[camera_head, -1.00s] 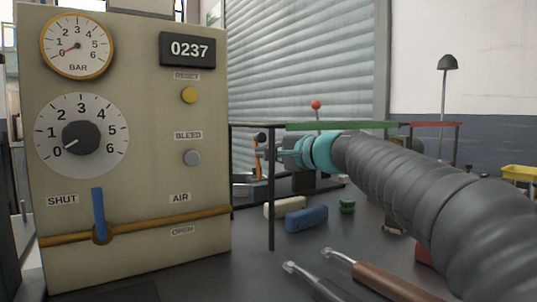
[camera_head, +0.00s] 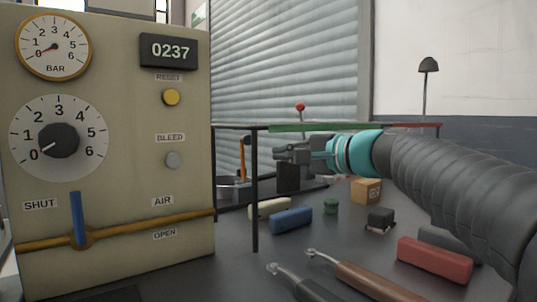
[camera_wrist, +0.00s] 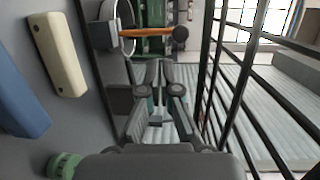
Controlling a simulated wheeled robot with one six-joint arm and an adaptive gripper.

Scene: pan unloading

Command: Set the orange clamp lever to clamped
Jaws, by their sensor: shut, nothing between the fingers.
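The orange clamp lever (camera_head: 243,157) stands roughly upright beyond the black frame post in the head view, with its lower end near a round metal part (camera_head: 228,184). In the wrist view the lever (camera_wrist: 140,34) lies across the top, its dark knob (camera_wrist: 180,32) to the right. My gripper (camera_head: 281,150) is to the right of the lever in the head view, apart from it. In the wrist view my gripper (camera_wrist: 163,72) is shut and empty, its fingertips below the lever in the picture, with a gap between.
The gauge panel (camera_head: 190,120) fills the left, close to a black frame post (camera_head: 254,200). A cream block (camera_head: 270,209), blue block (camera_head: 291,220), red block (camera_head: 435,258) and tools (camera_head: 365,278) lie on the table. Black bars (camera_wrist: 235,85) run right of my gripper in the wrist view.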

